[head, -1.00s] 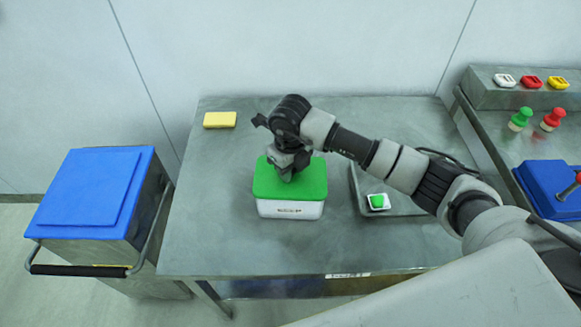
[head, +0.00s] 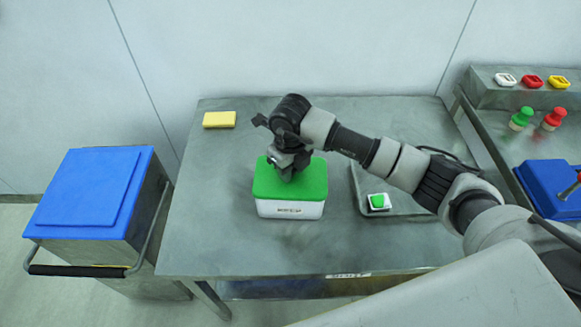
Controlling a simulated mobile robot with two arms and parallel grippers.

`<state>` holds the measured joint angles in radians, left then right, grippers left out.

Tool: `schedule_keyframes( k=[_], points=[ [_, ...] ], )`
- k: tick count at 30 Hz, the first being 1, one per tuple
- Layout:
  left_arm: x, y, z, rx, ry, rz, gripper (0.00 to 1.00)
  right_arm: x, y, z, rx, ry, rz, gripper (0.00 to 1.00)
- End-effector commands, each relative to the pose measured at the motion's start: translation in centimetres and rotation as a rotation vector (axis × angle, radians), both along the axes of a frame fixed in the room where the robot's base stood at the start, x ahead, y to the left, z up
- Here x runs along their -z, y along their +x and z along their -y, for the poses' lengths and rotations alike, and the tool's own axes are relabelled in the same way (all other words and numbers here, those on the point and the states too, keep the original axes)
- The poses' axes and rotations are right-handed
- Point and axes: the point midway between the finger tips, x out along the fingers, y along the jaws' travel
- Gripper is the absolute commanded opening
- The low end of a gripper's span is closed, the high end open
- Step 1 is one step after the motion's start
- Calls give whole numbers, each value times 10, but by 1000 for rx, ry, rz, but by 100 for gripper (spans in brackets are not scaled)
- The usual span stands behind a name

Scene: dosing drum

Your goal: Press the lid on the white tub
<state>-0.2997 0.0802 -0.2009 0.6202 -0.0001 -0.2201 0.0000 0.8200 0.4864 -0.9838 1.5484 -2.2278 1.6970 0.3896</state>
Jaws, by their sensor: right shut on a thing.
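The white tub (head: 290,209) stands upright on the grey metal table (head: 240,250), near its middle. The green lid (head: 291,188) lies over the top of the tub and looks level. My right gripper (head: 286,174) points down at the lid's upper left part and is shut on the lid's grip, which the fingers mostly hide. I cannot tell whether the lid's edge is fully seated all round. My left gripper is not in view.
A yellow sponge (head: 219,119) lies at the table's back left. A grey tray with a small white box with a green top (head: 378,202) is right of the tub. A blue-lidded cart (head: 92,193) stands left. Stamps (head: 521,118) are on the right bench.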

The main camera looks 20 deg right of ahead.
Motion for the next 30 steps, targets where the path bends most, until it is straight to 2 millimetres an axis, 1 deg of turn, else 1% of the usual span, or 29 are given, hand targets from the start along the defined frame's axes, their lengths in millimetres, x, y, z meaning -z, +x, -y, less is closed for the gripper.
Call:
schedule_keyframes(
  k=[14,15,17,18,20,25,26,30],
  points=[
    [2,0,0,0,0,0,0,0,0,0,0,0,0,7],
    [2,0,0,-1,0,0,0,0,0,0,0,0,0,36],
    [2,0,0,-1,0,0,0,0,0,0,0,0,0,46],
    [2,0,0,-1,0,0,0,0,0,0,0,0,0,52],
    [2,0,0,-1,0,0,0,0,0,0,0,0,0,60],
    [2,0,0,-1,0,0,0,0,0,0,0,0,0,60],
    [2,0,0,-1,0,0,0,1,0,0,0,0,0,62],
    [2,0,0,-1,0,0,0,1,0,0,0,0,0,83]
  ],
)
